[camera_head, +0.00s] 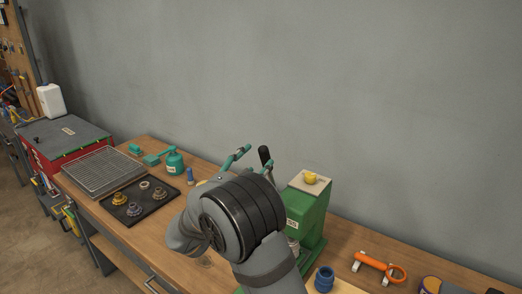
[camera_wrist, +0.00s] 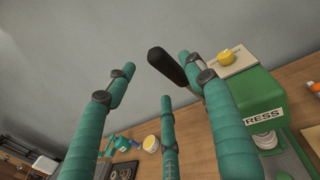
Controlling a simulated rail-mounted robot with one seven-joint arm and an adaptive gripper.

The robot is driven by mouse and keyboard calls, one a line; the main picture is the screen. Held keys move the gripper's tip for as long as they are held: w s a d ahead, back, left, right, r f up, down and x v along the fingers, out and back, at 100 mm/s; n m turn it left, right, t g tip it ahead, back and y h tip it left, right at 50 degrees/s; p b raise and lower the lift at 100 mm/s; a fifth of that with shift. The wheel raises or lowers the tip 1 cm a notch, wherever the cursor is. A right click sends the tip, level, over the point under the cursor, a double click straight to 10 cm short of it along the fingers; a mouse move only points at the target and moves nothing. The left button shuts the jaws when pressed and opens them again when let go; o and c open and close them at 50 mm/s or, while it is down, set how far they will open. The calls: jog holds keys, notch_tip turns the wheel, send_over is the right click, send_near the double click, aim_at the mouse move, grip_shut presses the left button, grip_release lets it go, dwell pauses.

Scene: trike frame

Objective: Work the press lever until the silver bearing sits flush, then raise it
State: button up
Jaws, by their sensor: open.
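The green press (camera_head: 308,212) stands on the bench right of my arm; its label shows in the wrist view (camera_wrist: 258,106). Its lever (camera_head: 264,154) has a black grip and points up; in the wrist view the lever (camera_wrist: 167,66) lies between my teal fingers, near the right one. My gripper (camera_wrist: 156,78) is open, and I see no finger closed on the grip. In the head view my arm hides most of the gripper (camera_head: 238,156). A silvery round part (camera_wrist: 265,136) shows at the press front; I cannot tell whether it is the bearing or how deep it sits.
A yellow piece (camera_head: 310,178) sits on the press top. A dark tray (camera_head: 124,217) with several round parts, a wire rack (camera_head: 104,170) and a green oil can (camera_head: 174,162) are left. A blue part (camera_head: 324,279) and an orange tool (camera_head: 379,266) lie right. Grey wall is behind.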

aim_at(262, 153)
jog(key=p+x, duration=0.1)
jog(key=x, duration=0.3)
jog(key=shift+w+d+r+p, duration=0.2)
jog(key=shift+d+p, duration=0.1)
jog(key=shift+p, duration=0.05)
jog(key=shift+w+d+f, duration=0.15)
jog(key=shift+w, duration=0.45)
jog(key=c, duration=0.3)
grip_shut()
